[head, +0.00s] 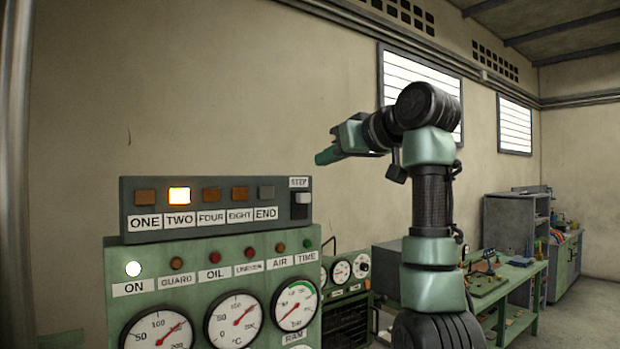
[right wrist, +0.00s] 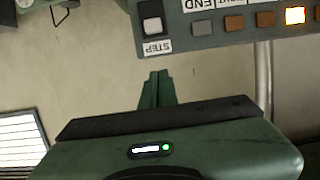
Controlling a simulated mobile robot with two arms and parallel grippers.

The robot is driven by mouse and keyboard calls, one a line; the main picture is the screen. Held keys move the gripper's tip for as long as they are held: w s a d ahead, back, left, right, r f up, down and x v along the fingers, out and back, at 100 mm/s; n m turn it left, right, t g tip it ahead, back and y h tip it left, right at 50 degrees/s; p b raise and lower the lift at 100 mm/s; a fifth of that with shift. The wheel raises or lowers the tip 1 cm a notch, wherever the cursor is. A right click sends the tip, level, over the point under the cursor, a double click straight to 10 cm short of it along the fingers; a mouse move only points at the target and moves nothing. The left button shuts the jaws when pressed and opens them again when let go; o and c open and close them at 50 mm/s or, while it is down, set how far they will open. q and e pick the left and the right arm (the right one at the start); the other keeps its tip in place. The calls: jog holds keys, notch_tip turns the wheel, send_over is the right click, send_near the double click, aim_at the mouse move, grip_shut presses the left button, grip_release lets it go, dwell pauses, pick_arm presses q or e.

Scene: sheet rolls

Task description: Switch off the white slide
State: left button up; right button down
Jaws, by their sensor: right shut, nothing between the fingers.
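The white slide (head: 302,198) sits in a dark slot at the right end of the grey panel box, just under the STEP label. It is at the slot's upper end, next to the label. In the right wrist view the panel appears upside down, and the white slide (right wrist: 152,25) is near the top. My right gripper (head: 320,157) is shut and empty, held above and right of the slide, apart from it. Its closed fingertips (right wrist: 159,75) show below the STEP label in the wrist view. My left gripper is not in view.
The grey box (head: 220,190) has several lamps, with TWO lit, and stands on a green gauge cabinet (head: 200,278). A green workbench (head: 515,285) and a grey shelf (head: 505,222) stand at the right. Open air surrounds my right gripper before the wall.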

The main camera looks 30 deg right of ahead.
jog(key=p, duration=0.3)
send_over(303, 198)
jog(key=s+d, duration=0.1)
jog(key=s, duration=0.1)
jog(key=f, duration=0.4)
jog(key=shift+w+f+p, duration=0.15)
jog(key=shift+w+p, duration=0.15)
jog(key=shift+p, duration=0.1)
jog(key=shift+s+d+f, duration=0.1)
jog(key=shift+f, duration=0.45)
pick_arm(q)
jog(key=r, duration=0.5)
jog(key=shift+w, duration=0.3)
pick_arm(e)
jog(key=shift+f, duration=0.1)
notch_tip(303, 198, down, 4)
jog(key=b, duration=0.3)
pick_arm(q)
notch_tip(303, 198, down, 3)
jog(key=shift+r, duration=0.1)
